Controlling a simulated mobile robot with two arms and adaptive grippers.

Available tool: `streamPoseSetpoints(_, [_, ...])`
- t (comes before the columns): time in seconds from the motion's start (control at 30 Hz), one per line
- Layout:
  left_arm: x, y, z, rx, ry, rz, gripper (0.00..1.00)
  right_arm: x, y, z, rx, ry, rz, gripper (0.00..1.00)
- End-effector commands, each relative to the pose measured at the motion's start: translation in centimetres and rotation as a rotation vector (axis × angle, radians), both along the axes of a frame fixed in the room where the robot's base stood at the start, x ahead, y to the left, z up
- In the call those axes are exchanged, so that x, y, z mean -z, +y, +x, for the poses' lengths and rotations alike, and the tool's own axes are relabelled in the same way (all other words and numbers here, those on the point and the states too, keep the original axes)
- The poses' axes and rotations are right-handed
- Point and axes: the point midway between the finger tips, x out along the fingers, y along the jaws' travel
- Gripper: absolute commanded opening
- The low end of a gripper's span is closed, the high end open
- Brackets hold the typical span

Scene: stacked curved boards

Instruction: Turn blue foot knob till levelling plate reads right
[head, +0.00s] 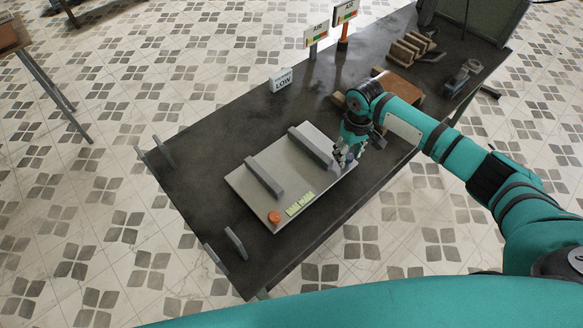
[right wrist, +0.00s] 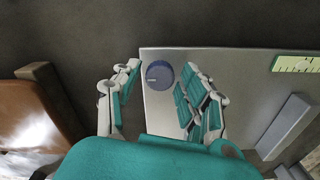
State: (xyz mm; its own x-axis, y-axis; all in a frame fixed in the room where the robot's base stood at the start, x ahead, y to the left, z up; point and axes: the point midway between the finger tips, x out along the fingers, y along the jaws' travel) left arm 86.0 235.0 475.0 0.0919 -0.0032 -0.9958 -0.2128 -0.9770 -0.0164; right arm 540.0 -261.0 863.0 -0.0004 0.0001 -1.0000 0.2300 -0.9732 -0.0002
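The light grey levelling plate (head: 287,190) lies on the dark table, with two grey bars across it. The blue foot knob (right wrist: 159,75) is at a corner of the plate, round with a pale mark on top. In the head view the blue knob (head: 350,156) is partly hidden by my right gripper (head: 347,160), which is over that corner. In the right wrist view my right gripper (right wrist: 162,82) is open, its fingers on either side of the blue knob with gaps showing. An orange knob (head: 274,217) and a yellow-green scale (head: 300,204) are along the plate's near edge. My left gripper is not seen.
A small sign reading LOW (head: 281,81) stands at the table's far edge, near two label stands (head: 317,37) (head: 345,14). A brown piece (head: 403,88), wooden blocks (head: 408,48) and a metal tool (head: 462,78) lie farther right. The table's left end (head: 195,150) has bare room.

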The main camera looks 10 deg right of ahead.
Motion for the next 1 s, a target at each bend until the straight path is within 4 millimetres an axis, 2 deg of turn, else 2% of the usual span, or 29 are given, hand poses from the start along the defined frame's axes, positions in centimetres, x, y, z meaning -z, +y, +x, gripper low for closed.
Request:
streamPoseSetpoints(0.03, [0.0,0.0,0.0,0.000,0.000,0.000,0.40,0.0,0.0,0.0,0.000,0.000,0.000,0.36])
streamPoseSetpoints(0.27, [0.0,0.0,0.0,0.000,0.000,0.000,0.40,0.0,0.0,0.0,0.000,0.000,0.000,0.07])
streamPoseSetpoints(0.47, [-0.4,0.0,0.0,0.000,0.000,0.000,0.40,-0.2,0.0,0.0,-0.058,0.000,0.000,0.07])
streamPoseSetpoints(0.8, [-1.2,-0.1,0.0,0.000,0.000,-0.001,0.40,-0.1,0.1,0.0,-0.283,-0.001,0.001,0.07])
streamPoseSetpoints(1.0, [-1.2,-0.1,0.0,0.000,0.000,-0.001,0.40,0.0,0.1,0.0,-0.303,-0.001,0.000,0.07])
